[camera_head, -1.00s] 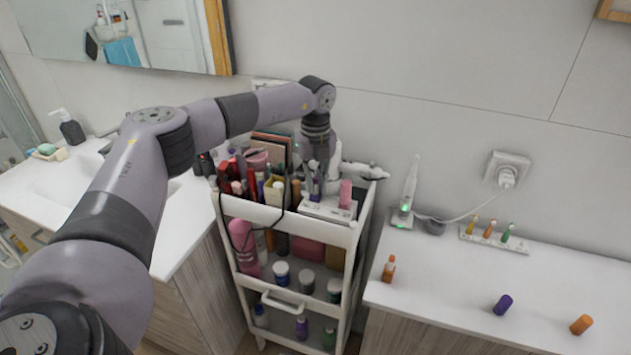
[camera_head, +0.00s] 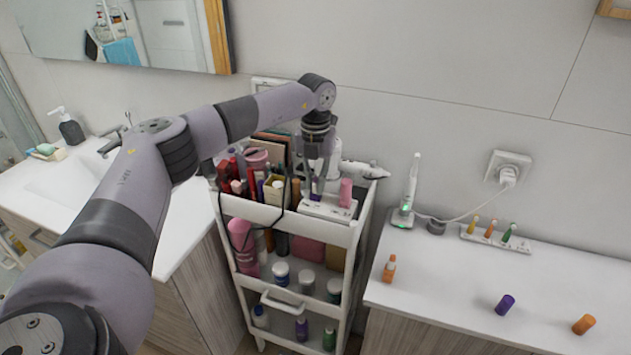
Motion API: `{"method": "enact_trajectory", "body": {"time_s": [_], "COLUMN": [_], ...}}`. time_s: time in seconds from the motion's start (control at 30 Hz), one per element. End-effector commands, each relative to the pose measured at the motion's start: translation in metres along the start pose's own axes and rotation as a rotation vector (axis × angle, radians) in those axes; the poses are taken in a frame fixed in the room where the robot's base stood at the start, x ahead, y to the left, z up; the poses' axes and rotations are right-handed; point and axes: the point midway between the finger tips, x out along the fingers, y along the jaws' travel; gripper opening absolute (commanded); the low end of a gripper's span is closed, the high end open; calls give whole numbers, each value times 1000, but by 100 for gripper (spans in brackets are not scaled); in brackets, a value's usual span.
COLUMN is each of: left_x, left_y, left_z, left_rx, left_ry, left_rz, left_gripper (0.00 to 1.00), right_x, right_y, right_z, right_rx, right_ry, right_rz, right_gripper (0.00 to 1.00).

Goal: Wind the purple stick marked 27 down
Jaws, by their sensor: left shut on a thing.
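A small purple stick (camera_head: 316,188) stands upright in a white holder (camera_head: 327,209) on the top tier of the cart. No number can be read on it at this size. My left gripper (camera_head: 316,179) points down from above and is shut on this stick. Its fingers hide much of the stick, so how far it is wound out cannot be told. A pink stick (camera_head: 346,193) stands in the same holder, just right of the gripper. My right gripper is out of view.
The white cart (camera_head: 283,217) holds crowded brushes and tubes left of the gripper. On the right counter (camera_head: 450,290) stand a holder with three sticks (camera_head: 490,240), an orange bottle (camera_head: 389,269), a purple cap (camera_head: 505,305) and an orange cap (camera_head: 583,324). A white device (camera_head: 358,169) lies behind the gripper.

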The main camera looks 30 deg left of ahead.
Motion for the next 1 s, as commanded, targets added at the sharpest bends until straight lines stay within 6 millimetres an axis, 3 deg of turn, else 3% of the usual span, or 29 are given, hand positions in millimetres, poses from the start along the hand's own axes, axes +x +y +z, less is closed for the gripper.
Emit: {"method": "enact_trajectory", "body": {"time_s": [1.0], "left_x": [1], "left_y": [0], "left_z": [0], "left_rx": [966], "left_ry": [0], "left_rz": [0], "left_gripper": [0], "right_x": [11], "right_y": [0], "right_z": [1], "right_rx": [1], "right_ry": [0], "right_rz": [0], "right_gripper": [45]}}
